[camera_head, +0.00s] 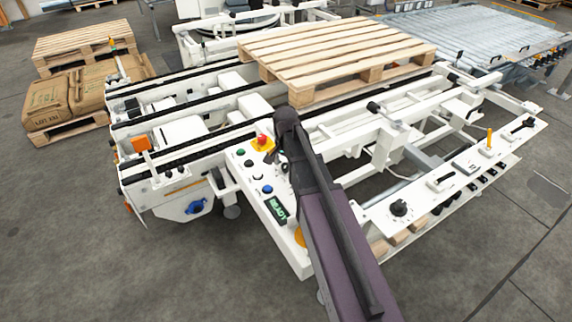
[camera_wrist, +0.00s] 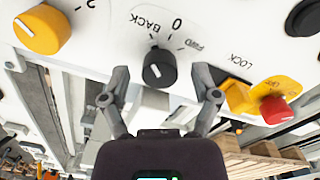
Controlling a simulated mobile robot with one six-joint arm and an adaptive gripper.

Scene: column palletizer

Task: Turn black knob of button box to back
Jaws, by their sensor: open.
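The white button box (camera_head: 253,178) lies below my arm in the head view. In the wrist view its black knob (camera_wrist: 159,68) sits near the middle, with labels BACK to its upper left, 0 above and FWD to its upper right. A white mark shows on the knob's face; which label it points at is hard to tell. My gripper (camera_wrist: 162,80) is open, one finger on each side of the knob, with visible gaps to it. In the head view my gripper (camera_head: 281,150) is over the box and the knob cannot be made out.
A red emergency button (camera_wrist: 278,110) on a yellow base is right of the knob; a yellow knob (camera_wrist: 42,29) is left. Another black knob (camera_wrist: 304,18) is at the right edge. The READY display (camera_head: 277,208) is beside my arm. A wooden pallet (camera_head: 335,50) lies on the conveyor behind.

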